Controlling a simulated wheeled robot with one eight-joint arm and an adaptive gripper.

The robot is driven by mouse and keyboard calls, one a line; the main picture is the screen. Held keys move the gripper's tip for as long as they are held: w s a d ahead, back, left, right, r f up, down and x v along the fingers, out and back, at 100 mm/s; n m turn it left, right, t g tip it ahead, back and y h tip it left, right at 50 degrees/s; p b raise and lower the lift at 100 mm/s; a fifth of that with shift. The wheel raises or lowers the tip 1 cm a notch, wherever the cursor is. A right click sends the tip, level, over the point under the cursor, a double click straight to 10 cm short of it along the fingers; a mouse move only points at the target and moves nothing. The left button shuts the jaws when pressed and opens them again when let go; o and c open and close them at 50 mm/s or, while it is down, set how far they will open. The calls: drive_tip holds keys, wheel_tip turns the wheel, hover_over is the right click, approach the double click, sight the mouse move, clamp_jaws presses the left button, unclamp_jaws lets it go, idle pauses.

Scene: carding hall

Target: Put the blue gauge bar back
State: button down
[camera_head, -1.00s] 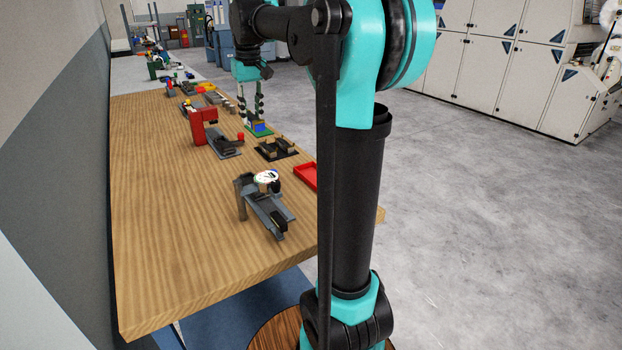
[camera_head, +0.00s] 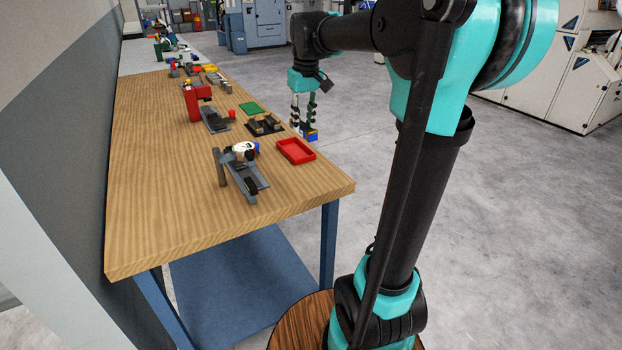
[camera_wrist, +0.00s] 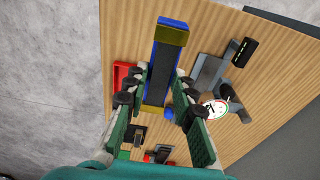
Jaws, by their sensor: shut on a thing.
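The blue gauge bar (camera_wrist: 165,62), with a dark middle strip and yellowish ends, is between the fingers of my gripper (camera_wrist: 158,88) in the wrist view. My gripper is shut on it. In the head view my gripper (camera_head: 304,122) hangs beside the bench's right edge with the blue bar (camera_head: 311,135) at its fingertips. The bar appears above the bench level, but its exact height is hard to judge. A green mat (camera_head: 251,108) lies empty on the bench, behind a black holder with tan blocks (camera_head: 264,125).
A red tray (camera_head: 296,151) lies near the bench's right edge. A grey stand with a white dial (camera_head: 243,168) is left of it, and a red press-like device (camera_head: 195,104) stands farther back. The wooden bench's (camera_head: 150,220) front left is clear.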

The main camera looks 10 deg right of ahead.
wheel_tip(320, 180, down, 18)
drive_tip(key=shift+r, duration=0.25)
drive_tip(key=shift+f, duration=0.15)
drive_tip(key=c, duration=1.3)
unclamp_jaws()
drive_tip(key=shift+o, duration=0.2)
wheel_tip(320, 180, up, 12)
drive_tip(key=s, duration=0.1)
drive_tip(key=s+d+f+m+t, duration=0.1)
drive_tip(key=s+d+f, duration=0.1)
drive_tip(key=s+f, duration=0.7)
drive_tip(key=s+d+f+m+t, duration=0.1)
drive_tip(key=s+d+f+m, duration=0.1)
drive_tip(key=s+f, duration=0.8)
drive_tip(key=shift+s+m+t, duration=0.3)
drive_tip(key=shift+s+t, duration=0.1)
drive_tip(key=shift+s, duration=0.45)
